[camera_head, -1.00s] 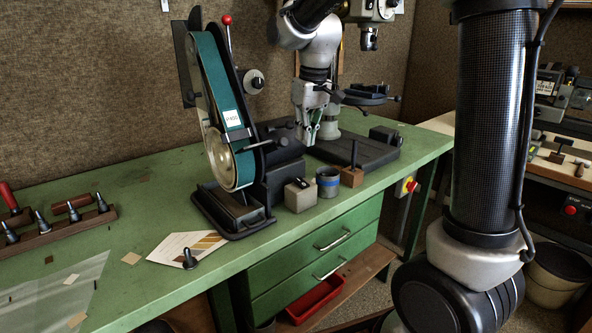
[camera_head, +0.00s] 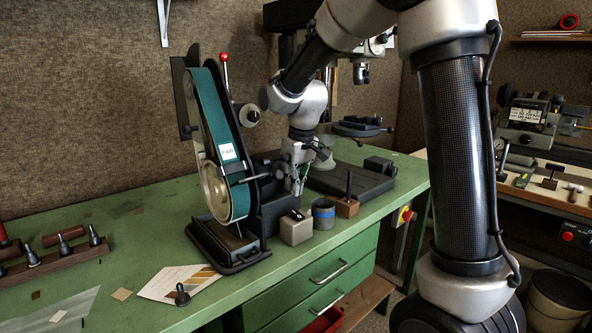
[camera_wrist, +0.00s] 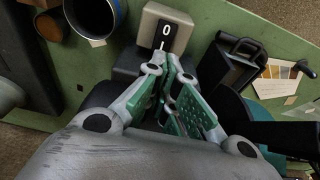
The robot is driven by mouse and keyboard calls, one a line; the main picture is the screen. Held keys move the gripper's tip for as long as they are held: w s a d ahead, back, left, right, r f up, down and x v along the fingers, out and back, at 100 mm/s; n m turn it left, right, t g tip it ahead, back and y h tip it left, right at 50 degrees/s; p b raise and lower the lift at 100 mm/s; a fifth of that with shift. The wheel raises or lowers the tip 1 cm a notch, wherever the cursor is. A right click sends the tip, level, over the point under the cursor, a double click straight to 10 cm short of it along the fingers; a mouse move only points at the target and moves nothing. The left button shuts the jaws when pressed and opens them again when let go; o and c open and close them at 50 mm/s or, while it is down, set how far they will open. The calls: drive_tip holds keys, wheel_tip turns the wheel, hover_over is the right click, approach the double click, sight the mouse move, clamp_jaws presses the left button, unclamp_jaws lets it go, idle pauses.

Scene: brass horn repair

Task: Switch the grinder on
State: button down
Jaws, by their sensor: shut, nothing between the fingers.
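The grinder is a belt machine with a tall dark green belt (camera_head: 213,130) on a black base at the middle of the green bench. Its switch box (camera_head: 296,229) is a small beige-grey block in front of it. In the wrist view the box (camera_wrist: 150,20) carries a black rocker switch (camera_wrist: 166,36) marked 0 and I, the I nearer my fingers. My gripper (camera_head: 300,188) is shut and empty, behind and above the box. In the wrist view its green-padded fingertips (camera_wrist: 168,66) overlap the I end. I cannot tell whether they touch it or which side is pressed.
A card (camera_head: 180,283) lies at the bench front. A peg rack (camera_head: 50,258) is at the left. A red emergency button (camera_head: 407,215) is on the right.

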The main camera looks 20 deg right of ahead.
sight(293, 212)
drive_tip(key=f, duration=0.4)
drive_tip(key=w+f, duration=0.1)
drive_tip(key=shift+a+f, duration=0.25)
drive_tip(key=shift+f, duration=0.15)
drive_tip(key=shift+w+a+f+g, duration=0.1)
drive_tip(key=shift+w+f+g, duration=0.05)
drive_tip(key=shift+f+g, duration=0.35)
drive_tip(key=shift+f, duration=0.15)
drive_tip(key=shift+s+d, duration=0.2)
drive_tip(key=shift+s, duration=0.4)
idle(0.4)
wheel_tip(293, 212, up, 13)
drive_tip(key=shift+s+f, duration=0.2)
drive_tip(key=shift+r, duration=0.1)
idle(0.3)
